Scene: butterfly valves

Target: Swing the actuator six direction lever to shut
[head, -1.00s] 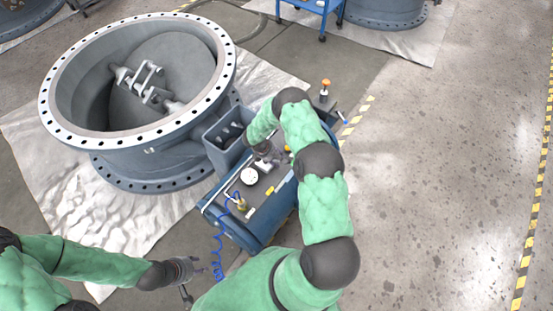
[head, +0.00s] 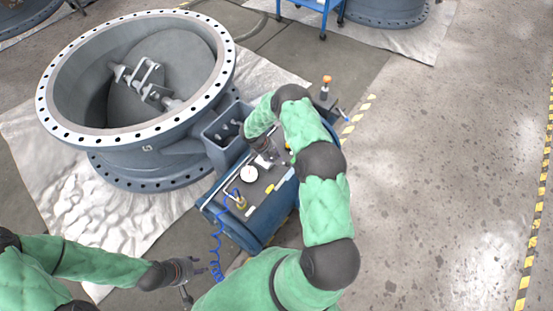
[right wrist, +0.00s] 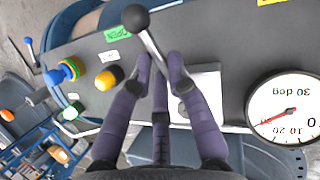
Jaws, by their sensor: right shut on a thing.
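The direction lever, a metal rod with a black ball knob (right wrist: 135,18), stands on the dark top panel of the blue actuator (right wrist: 226,65), beside a green "OPEN" label (right wrist: 118,36). My right gripper (right wrist: 160,72) has its purple fingers closed around the rod below the knob. The lever's base is hidden by the fingers. In the head view the actuator (head: 262,221) sits against the big grey valve (head: 165,155), with my right gripper (head: 268,153) over its top and the lever hardly visible. My left gripper (head: 196,268) hangs left of the actuator, fingers apart and empty.
A round gauge (right wrist: 292,110) with a red needle lies right of the fingers. A blue coiled hose (head: 218,255) hangs at the actuator's near end. Floor to the right is clear.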

